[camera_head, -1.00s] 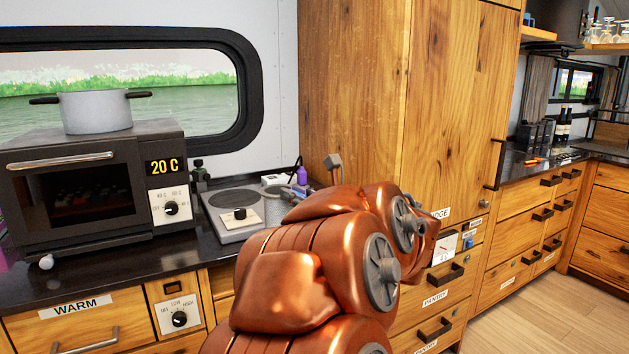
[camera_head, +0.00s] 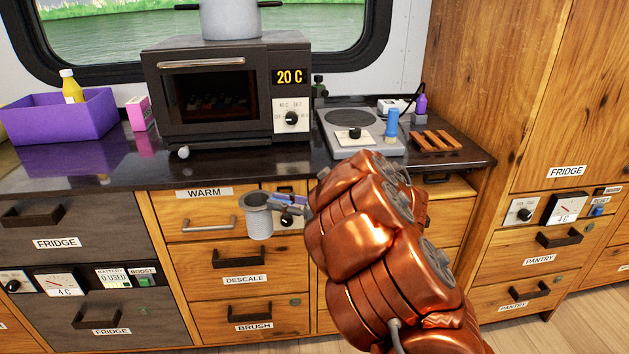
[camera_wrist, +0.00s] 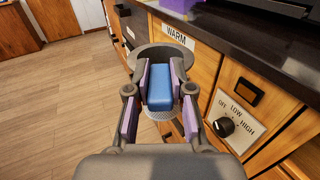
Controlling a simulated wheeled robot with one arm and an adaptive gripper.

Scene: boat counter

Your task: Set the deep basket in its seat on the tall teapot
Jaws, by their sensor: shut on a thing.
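The deep basket (camera_head: 258,222) is a grey cup with a wide rim, held in front of the drawers below the counter edge. It appears roughly upright. In the wrist view, its grey rim (camera_wrist: 180,54) lies beyond the fingers and its mesh wall shows below. My gripper (camera_head: 291,200) is shut on the basket's blue handle, which sits between the purple finger pads in the wrist view (camera_wrist: 160,88). The gripper hides part of the basket there. I cannot make out the tall teapot in any view.
The dark counter (camera_head: 240,168) carries a purple bin (camera_head: 60,118), a pink box (camera_head: 140,113), an oven (camera_head: 228,92) with a pot (camera_head: 230,20), a hotplate (camera_head: 350,118), a blue-topped item (camera_head: 391,124) and a wooden rack (camera_head: 436,141). Drawer handles (camera_head: 208,224) jut out near the basket.

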